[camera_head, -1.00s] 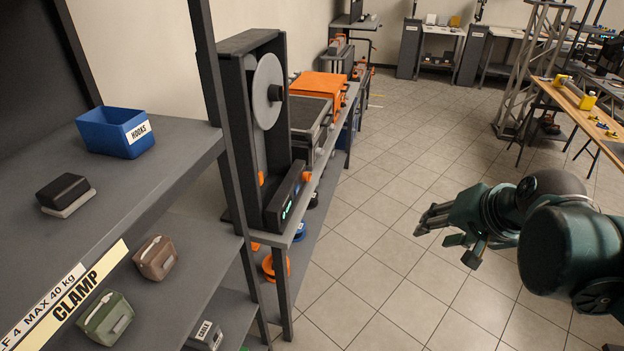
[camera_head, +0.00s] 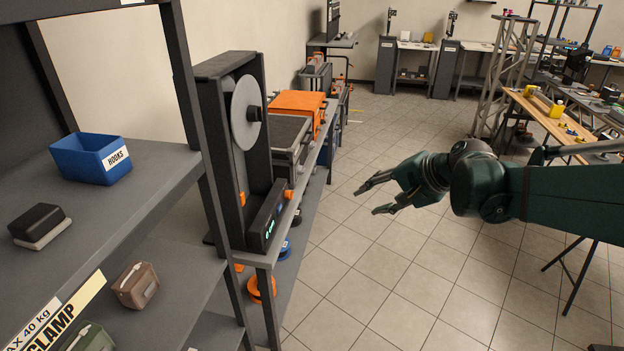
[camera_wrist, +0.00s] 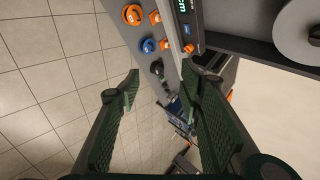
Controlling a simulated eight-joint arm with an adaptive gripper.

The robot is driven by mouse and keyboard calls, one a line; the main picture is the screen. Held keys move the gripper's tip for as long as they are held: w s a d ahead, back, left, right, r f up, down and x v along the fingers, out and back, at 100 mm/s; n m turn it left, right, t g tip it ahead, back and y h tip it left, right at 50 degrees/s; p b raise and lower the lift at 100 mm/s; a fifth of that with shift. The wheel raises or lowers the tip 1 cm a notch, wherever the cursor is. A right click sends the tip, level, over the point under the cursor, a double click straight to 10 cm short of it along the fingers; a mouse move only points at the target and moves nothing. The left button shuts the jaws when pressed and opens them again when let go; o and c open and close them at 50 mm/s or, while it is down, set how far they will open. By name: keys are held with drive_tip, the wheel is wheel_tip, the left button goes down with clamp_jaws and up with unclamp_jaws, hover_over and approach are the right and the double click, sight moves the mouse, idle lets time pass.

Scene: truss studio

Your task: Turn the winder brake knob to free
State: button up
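The winder (camera_head: 213,130) is a tall dark frame with a grey reel (camera_head: 245,118) and a low black console (camera_head: 264,222) with a green display. A small orange knob (camera_head: 289,194) sits at the console's far end; a similar orange knob shows in the wrist view (camera_wrist: 188,49). Another small orange part (camera_head: 243,198) is on the frame beside the reel. I cannot tell from a label which is the brake knob or how it is set. My gripper (camera_head: 366,200) is open and empty, right of the winder, well apart from it. Its spread fingers show in the wrist view (camera_wrist: 159,76).
The winder stands on a grey bench (camera_head: 262,256) with orange and blue spools below. A shelf rack with a blue hooks bin (camera_head: 91,158) stands at the near left. Orange cases (camera_head: 298,103) lie farther along. The tiled floor (camera_head: 370,270) between bench and arm is clear.

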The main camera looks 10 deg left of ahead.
drive_tip(key=w+a+f+m+g+y, duration=0.15)
drive_tip(key=w+a+f+y, duration=0.25)
drive_tip(key=w+a+f, duration=0.45)
drive_tip(key=w+a+f+m+g+y, duration=0.1)
drive_tip(key=w+a+f+m+y, duration=0.3)
drive_tip(key=w+a, duration=0.7)
drive_tip(key=g+y+p, duration=0.1)
drive_tip(key=g+y, duration=0.1)
drive_tip(key=y, duration=0.1)
approach(289, 195)
drive_tip(key=shift+w+a+f+m+t, duration=0.25)
drive_tip(key=shift+w+f+m, duration=0.15)
drive_tip(key=shift+w+m, duration=0.1)
drive_tip(key=shift+a, duration=0.15)
drive_tip(key=shift+w+a+b, duration=0.15)
drive_tip(key=shift+a+b, duration=0.25)
drive_tip(key=shift+a, duration=1.45)
drive_tip(key=shift+w+a+b, duration=0.15)
drive_tip(key=shift+a+b, duration=0.2)
drive_tip(key=shift+a, duration=1.55)
drive_tip(key=c, duration=0.9)
